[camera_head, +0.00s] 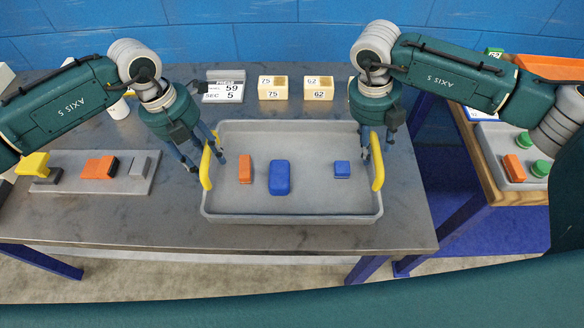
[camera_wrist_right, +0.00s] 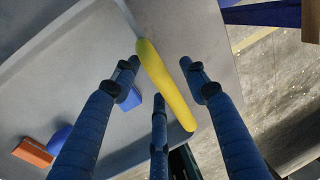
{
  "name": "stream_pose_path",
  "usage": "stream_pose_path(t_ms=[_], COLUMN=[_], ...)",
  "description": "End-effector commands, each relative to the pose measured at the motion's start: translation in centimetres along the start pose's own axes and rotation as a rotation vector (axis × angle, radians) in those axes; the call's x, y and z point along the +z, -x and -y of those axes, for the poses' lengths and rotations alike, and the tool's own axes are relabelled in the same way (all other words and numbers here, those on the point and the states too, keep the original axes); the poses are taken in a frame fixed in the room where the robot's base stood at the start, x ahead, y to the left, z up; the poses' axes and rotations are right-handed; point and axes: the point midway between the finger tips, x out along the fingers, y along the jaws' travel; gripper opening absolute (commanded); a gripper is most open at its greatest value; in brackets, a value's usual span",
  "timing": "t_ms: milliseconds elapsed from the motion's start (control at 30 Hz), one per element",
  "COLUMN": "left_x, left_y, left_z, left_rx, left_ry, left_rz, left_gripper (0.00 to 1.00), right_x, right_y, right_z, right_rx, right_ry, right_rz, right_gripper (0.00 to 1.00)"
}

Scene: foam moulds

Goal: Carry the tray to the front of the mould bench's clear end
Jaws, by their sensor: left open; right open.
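The grey tray (camera_head: 292,212) lies on the metal mould bench (camera_head: 120,218), near its right end. It holds an orange block (camera_head: 245,168), a larger blue block (camera_head: 280,177) and a small blue block (camera_head: 342,169). It has a yellow handle at each end. My left gripper (camera_head: 204,160) is open at the left handle (camera_head: 206,168). My right gripper (camera_head: 377,148) is open at the right handle (camera_head: 378,171). In the right wrist view the yellow handle (camera_wrist_right: 165,85) lies between my spread fingers (camera_wrist_right: 162,80); I cannot tell whether they touch it.
Behind the tray stand two cream blocks marked 75 (camera_head: 272,88) and 62 (camera_head: 318,88), and a sign (camera_head: 224,90). A grey plate (camera_head: 130,181) with several pieces lies left. A wooden-edged table (camera_head: 510,192) stands right, across a gap. A bare bench strip runs before the tray.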

Motion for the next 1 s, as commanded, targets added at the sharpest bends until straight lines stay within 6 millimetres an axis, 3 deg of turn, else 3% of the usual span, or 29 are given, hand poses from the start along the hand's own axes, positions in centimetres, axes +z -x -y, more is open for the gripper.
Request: stream_pose_path(t_ms=[133,367,1000], left_x=[0.0,0.0,0.1], left_y=[0.0,0.0,1.1], left_z=[0.0,0.0,0.3], left_rx=[0.0,0.0,-0.002], left_ry=[0.0,0.0,0.0], left_rz=[0.0,0.0,0.003], left_gripper=[0.43,0.0,0.0], right_x=[0.0,0.0,0.1], right_y=[0.0,0.0,1.1], right_z=[0.0,0.0,0.2], right_rx=[0.0,0.0,0.001], right_ry=[0.0,0.0,-0.001], right_rz=[0.0,0.0,0.002], right_gripper=[0.44,0.0,0.0])
